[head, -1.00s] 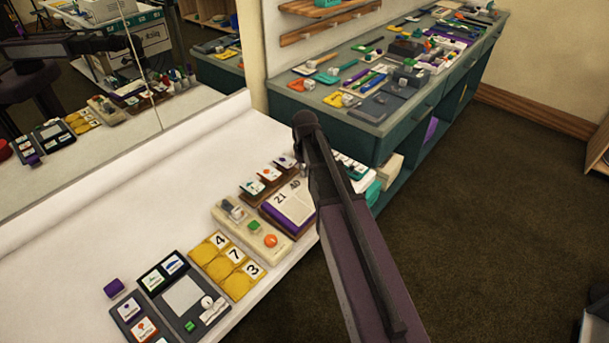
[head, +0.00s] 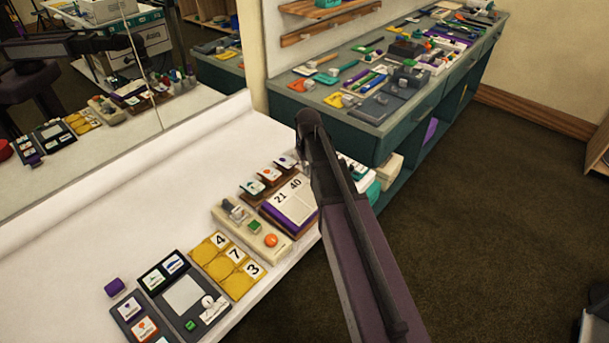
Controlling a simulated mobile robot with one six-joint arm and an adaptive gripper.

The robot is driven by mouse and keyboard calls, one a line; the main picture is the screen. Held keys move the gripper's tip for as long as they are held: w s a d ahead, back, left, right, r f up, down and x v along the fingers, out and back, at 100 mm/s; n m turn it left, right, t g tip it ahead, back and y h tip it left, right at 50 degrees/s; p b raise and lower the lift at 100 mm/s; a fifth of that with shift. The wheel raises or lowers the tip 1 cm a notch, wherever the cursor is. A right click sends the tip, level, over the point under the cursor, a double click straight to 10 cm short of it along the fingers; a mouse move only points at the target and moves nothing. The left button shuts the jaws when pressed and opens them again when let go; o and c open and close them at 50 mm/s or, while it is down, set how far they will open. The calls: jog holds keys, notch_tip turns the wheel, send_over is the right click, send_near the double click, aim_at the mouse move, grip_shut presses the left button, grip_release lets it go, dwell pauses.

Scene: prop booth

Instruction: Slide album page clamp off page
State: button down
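An open album-like book (head: 290,208) with pale pages and a purple edge lies on the white counter, just left of my arm. Its pages show 21 and 40. I cannot make out a clamp on the visible pages. My arm runs up from the bottom right and covers the area right of the book. My gripper does not show directly; the arm hides that area. The mirror shows the arm dark and small, without clear fingers.
Several props line the white counter (head: 120,215): yellow number cards (head: 226,264), a cream button board (head: 250,229), a dark panel (head: 185,294), a purple cube (head: 115,287). Teal and white items (head: 362,177) sit right of my arm. A cluttered green bench (head: 385,112) stands behind. Open carpet lies right.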

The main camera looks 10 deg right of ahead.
jog(key=shift+w+d+r, duration=0.15)
jog(key=shift+w+d, duration=0.1)
jog(key=shift+w, duration=0.15)
jog(key=shift+r+p, duration=0.55)
jog(key=shift+p, duration=0.3)
jog(key=shift+s+r+p, duration=0.1)
jog(key=shift+r+p, duration=0.25)
jog(key=shift+r, duration=0.05)
jog(key=shift+s+a+r+p, duration=0.1)
jog(key=shift+a+r+p, duration=0.05)
jog(key=shift+r+p, duration=0.75)
jog(key=shift+s+a+r+p, duration=0.1)
jog(key=shift+r+p, duration=0.75)
jog(key=shift+p, duration=0.05)
jog(key=s+a+m, duration=0.1)
jog(key=s+a, duration=0.1)
jog(key=s, duration=1.5)
jog(key=shift+s+a, duration=0.2)
